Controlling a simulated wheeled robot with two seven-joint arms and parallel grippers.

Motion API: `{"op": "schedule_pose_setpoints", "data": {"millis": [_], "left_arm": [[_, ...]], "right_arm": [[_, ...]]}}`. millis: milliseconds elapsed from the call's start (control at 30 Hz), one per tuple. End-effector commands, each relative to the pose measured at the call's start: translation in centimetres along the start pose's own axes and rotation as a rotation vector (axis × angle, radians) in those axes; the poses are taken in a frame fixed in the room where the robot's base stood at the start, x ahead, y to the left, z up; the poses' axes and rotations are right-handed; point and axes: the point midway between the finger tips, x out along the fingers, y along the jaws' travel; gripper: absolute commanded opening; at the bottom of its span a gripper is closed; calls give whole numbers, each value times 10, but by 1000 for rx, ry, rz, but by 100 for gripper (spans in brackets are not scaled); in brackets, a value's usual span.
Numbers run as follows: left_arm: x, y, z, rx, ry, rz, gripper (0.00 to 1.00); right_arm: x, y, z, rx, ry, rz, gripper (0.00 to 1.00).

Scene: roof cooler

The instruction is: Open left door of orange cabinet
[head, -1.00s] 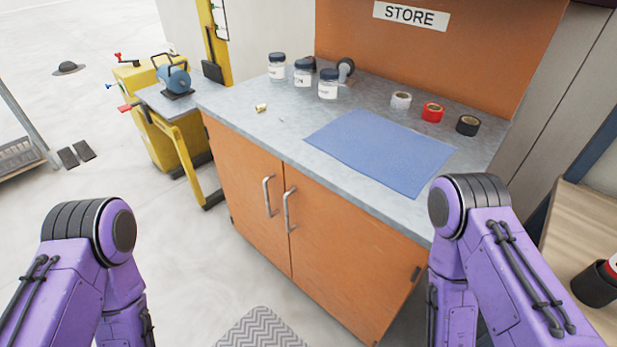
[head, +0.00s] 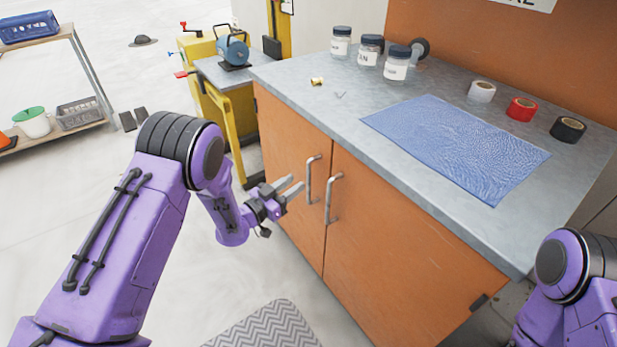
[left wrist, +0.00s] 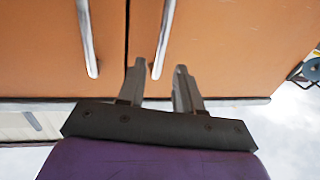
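The orange cabinet has a left door (head: 283,150) and a right door (head: 390,235), both closed. The left door's silver bar handle (head: 311,180) is upright beside the centre seam. The right door's handle (head: 333,199) is just right of it. My left gripper (head: 294,188) is open and empty, close to the left of the left door's handle. In the left wrist view, the picture is turned over, and that handle (left wrist: 164,35) ends between the open fingers (left wrist: 159,82); I cannot tell if they touch. My right gripper is out of view; only my right arm shows.
Jars (head: 396,65), tape rolls (head: 521,110) and a blue mat (head: 455,145) lie on the grey countertop (head: 400,150). A yellow stand with a blue machine (head: 232,50) is left of the cabinet. A chevron floor mat (head: 265,328) lies in front. The floor is otherwise clear there.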

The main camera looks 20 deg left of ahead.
Motion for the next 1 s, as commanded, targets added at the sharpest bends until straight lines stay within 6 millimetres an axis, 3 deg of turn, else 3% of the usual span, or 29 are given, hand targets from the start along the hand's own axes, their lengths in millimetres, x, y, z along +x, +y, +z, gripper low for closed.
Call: {"op": "schedule_pose_setpoints", "data": {"millis": [100, 300, 667, 767, 800, 1000], "left_arm": [[28, 0, 0, 1, 1, 0, 35], [62, -1, 2, -2, -3, -2, 35], [72, -1, 2, -3, -4, -4, 35], [72, -1, 2, -3, -4, -4, 5], [72, -1, 2, -3, -5, -4, 0], [71, -2, 2, -3, -4, -1, 0]], "right_arm": [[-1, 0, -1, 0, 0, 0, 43], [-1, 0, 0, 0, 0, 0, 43], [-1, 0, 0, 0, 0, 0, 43], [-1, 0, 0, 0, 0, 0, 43], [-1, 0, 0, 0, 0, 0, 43], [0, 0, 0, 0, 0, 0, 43]]}}
